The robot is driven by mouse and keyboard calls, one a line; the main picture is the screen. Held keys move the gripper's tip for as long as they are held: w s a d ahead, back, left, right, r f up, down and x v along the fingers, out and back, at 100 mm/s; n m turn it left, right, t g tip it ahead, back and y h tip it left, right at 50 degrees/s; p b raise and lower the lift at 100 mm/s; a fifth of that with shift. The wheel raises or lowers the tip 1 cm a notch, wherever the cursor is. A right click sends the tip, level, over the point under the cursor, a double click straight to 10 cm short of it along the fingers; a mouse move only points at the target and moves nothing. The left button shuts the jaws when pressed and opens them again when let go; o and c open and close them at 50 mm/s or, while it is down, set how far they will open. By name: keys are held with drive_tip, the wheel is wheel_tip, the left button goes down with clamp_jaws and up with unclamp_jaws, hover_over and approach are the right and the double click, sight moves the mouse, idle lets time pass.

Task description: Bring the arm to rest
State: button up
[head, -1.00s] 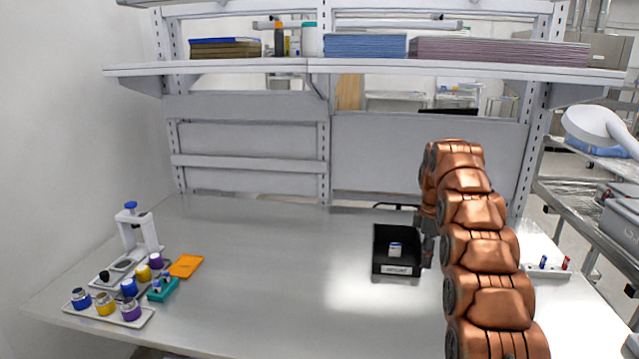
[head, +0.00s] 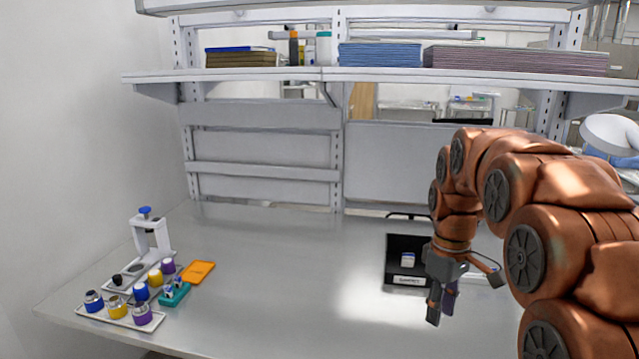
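My arm is copper-coloured and reaches in from the right side of the head view. My gripper (head: 441,308) hangs down over the right part of the bench, in front and to the right of a black bin (head: 392,275). Its two dark fingers point down with a small gap between them, and I see nothing held there. The bin holds a small white and blue item (head: 407,259) and has a white label on its front. The gripper and wrist hide the bin's right side.
The grey bench (head: 290,290) is clear in the middle. At the left stand a white stand (head: 150,240), a tray of coloured jars (head: 118,312), a teal holder (head: 175,294) and an orange pad (head: 198,272). A shelf (head: 330,75) with stacked items spans above the back.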

drive_tip(key=s+a+f+m, duration=0.1)
drive_tip(key=s+f+m, duration=0.1)
drive_tip(key=s, duration=0.8)
drive_tip(key=s+a+f+m, duration=0.2)
drive_tip(key=s+f, duration=0.2)
drive_tip(key=s, duration=0.6)
drive_tip(key=s+a+f+m, duration=0.1)
drive_tip(key=s+f+m, duration=0.2)
drive_tip(key=s, duration=0.7)
drive_tip(key=shift+a+g+b, duration=0.25)
drive_tip(key=shift+g+b, duration=0.15)
drive_tip(key=shift+s+d, duration=0.1)
drive_tip(key=shift+d, duration=0.05)
